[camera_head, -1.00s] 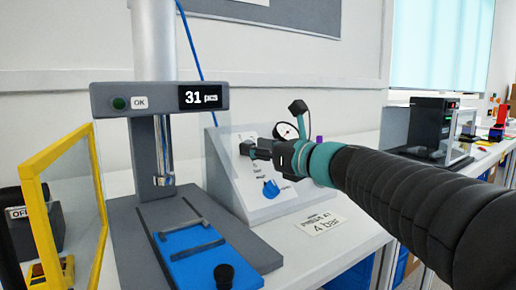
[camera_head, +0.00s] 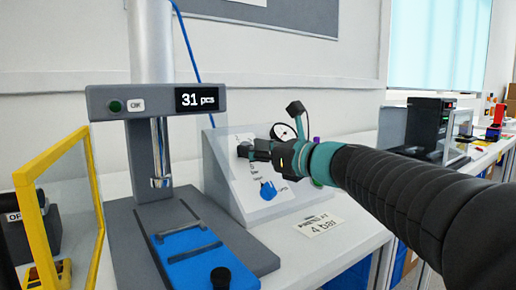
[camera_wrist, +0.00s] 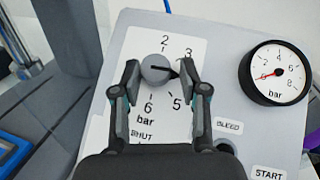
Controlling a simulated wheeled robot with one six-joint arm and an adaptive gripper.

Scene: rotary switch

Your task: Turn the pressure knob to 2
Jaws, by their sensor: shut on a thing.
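The pressure knob (camera_wrist: 155,67) is a grey round knob with a dark pointer line, on a white dial plate marked 2, 3, 5, 6, bar and SHUT. The pointer line runs to the right, toward the part of the scale hidden by the right finger. My gripper (camera_wrist: 158,76) has one finger on each side of the knob and is shut on it. In the head view my gripper (camera_head: 246,150) reaches the upper left of the sloped panel (camera_head: 228,183) and mostly hides the knob.
A pressure gauge (camera_wrist: 275,73) with a red needle sits right of the knob. BLEED and START labels (camera_wrist: 268,174) are below it. A blue knob (camera_head: 268,190) is lower on the panel. A press with a blue plate (camera_head: 205,262) stands left; a "4 bar" card (camera_head: 320,225) lies in front.

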